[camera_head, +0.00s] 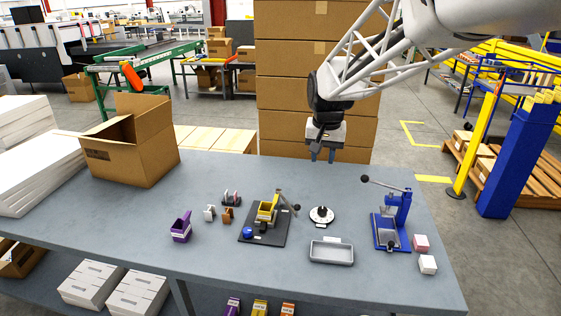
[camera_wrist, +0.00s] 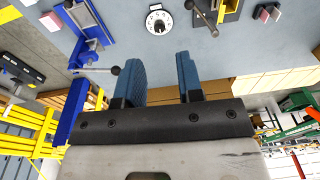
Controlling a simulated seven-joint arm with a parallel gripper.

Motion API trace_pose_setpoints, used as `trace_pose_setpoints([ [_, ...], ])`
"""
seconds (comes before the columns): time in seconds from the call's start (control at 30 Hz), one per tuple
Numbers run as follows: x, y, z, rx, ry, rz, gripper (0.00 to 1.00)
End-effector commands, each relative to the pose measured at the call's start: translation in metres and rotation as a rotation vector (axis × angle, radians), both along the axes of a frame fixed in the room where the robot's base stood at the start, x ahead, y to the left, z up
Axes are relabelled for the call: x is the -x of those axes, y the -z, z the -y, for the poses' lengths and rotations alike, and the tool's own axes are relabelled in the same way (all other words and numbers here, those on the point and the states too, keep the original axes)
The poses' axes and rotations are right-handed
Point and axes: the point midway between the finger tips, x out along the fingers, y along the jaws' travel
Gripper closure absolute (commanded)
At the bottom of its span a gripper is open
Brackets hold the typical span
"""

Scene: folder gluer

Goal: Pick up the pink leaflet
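The pink leaflet appears as a small pink block-like stack (camera_head: 421,243) at the right front of the grey table, just right of the blue lever press (camera_head: 390,222). A small white stack (camera_head: 428,264) sits in front of it. In the wrist view a pink piece (camera_wrist: 49,21) shows at the upper left beside the blue press (camera_wrist: 92,30). My gripper (camera_head: 323,154) hangs above the table's back edge, fingers down, well behind and left of the pink stack. In the wrist view its two blue fingers (camera_wrist: 161,80) are apart with nothing between them.
A grey tray (camera_head: 331,252), a round dial (camera_head: 321,215) and a black-based fixture with a yellow holder (camera_head: 265,222) stand mid-table. A purple holder (camera_head: 181,228) is further left. An open carton (camera_head: 130,145) stands at the left; stacked cartons (camera_head: 315,60) rise behind the table.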

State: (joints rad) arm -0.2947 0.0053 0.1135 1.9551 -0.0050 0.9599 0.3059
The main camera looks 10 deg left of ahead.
Motion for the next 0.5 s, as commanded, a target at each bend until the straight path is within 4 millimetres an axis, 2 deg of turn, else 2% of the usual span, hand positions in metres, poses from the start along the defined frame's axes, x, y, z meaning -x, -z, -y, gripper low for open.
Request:
trace_pose_setpoints([
  [0.1,-0.023,0.011,-0.024,0.001,-0.002,-0.01,0.66],
  [0.5,-0.089,0.054,-0.108,0.004,-0.006,-0.041,0.66],
])
